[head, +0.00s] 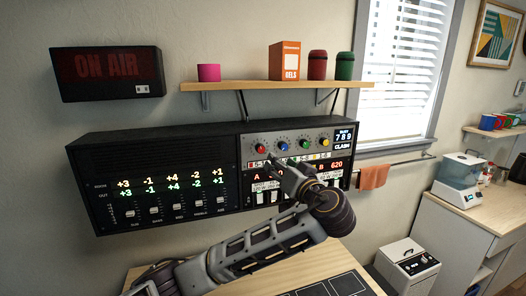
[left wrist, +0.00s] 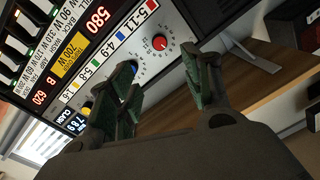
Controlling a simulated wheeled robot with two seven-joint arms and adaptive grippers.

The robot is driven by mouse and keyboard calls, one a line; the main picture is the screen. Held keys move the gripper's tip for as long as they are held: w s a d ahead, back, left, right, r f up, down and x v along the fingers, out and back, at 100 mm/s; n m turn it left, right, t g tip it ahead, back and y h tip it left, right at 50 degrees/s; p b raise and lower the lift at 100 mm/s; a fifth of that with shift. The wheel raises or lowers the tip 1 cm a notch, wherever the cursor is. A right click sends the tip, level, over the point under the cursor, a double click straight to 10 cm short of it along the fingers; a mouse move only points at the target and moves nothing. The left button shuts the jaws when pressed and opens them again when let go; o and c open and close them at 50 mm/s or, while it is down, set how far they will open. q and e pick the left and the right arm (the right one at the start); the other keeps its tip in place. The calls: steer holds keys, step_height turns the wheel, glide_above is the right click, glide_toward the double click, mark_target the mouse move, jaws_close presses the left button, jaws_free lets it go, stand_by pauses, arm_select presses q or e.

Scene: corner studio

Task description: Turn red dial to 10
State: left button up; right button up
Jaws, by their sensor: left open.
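The red dial (head: 261,148) is the leftmost of several coloured dials on the light panel of the black console in the head view. In the left wrist view the red dial (left wrist: 159,42) shows with a ring of small marks around it, and a red-edged label (left wrist: 139,18) beside it reads 5-11. Its pointer setting is too small to read. My left gripper (head: 270,159) is just below the red dial in the head view. In the left wrist view the left gripper (left wrist: 160,65) is open and empty, its fingertips apart from the red dial. My right gripper is not in view.
A blue dial (head: 283,146), green dial (head: 304,143) and yellow dial (head: 324,142) sit right of the red one. A wooden shelf (head: 225,87) with a box and cups hangs above the console. Sliders (head: 155,212) line the console's left half. A wooden desk (head: 350,258) lies below.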

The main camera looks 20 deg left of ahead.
mark_target(262, 149)
arm_select(q)
steer(key=p+x, duration=0.4)
steer(key=x, duration=0.8)
steer(key=shift+w+a, duration=0.5)
steer(key=shift+w, duration=0.15)
steer(key=shift+w+a+f, duration=0.1)
steer(key=shift+w, duration=0.05)
steer(key=shift+c, duration=0.2)
steer(key=c, duration=1)
